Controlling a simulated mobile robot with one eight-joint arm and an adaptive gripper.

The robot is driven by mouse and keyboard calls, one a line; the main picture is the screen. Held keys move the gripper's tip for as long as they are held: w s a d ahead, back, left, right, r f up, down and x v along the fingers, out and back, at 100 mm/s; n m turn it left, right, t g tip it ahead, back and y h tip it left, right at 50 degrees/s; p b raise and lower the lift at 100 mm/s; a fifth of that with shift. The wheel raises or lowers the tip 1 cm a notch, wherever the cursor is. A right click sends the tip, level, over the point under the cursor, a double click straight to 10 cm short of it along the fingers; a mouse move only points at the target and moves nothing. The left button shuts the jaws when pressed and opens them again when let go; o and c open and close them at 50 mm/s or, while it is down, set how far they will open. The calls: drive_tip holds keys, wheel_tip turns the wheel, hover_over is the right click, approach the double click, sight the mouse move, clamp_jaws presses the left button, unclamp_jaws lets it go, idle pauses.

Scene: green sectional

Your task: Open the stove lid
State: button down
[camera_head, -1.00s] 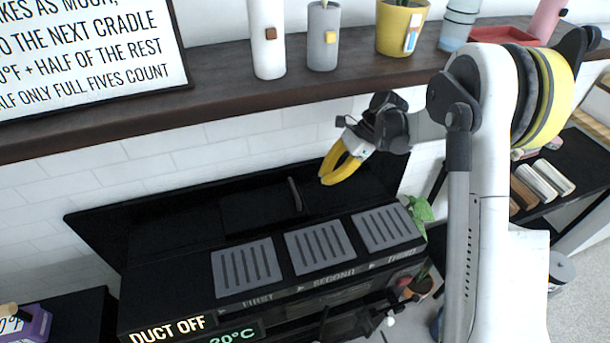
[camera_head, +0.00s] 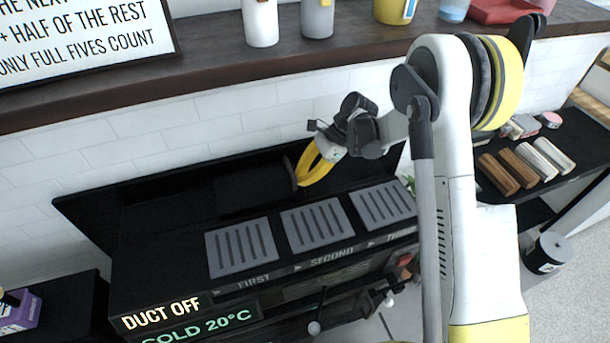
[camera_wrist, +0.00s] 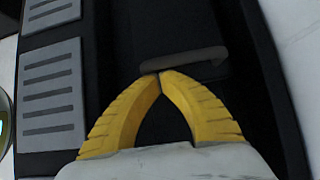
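The black stove (camera_head: 150,265) has a dark square lid (camera_head: 240,195) on its top, lying flat. A dark bar handle (camera_head: 290,172) stands at the lid's right edge. My gripper (camera_head: 301,180) has yellow fingers and is just right of the handle. In the wrist view the fingertips (camera_wrist: 160,75) meet, with no object between them. The handle (camera_wrist: 190,61) lies across just beyond the tips, very close or touching; I cannot tell which. The lid (camera_wrist: 185,25) stretches beyond the handle.
Several grey slotted plates (camera_head: 317,225) line the stove's front top. A dark wooden shelf (camera_head: 215,75) with cups runs above and behind. A black side shelf (camera_head: 560,190) with rolls stands at right. A purple box (camera_head: 20,312) sits at left.

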drive_tip(key=r+h+p, duration=0.1)
drive_tip(key=r, duration=0.1)
drive_tip(key=a+r+h+p, duration=0.1)
drive_tip(key=r+p, duration=0.3)
drive_tip(key=shift+s+a+r+t+h, duration=0.15)
drive_tip(key=shift+s+a+t+h, duration=0.15)
drive_tip(key=shift+a+h, duration=0.1)
drive_tip(key=shift+a+r, duration=0.1)
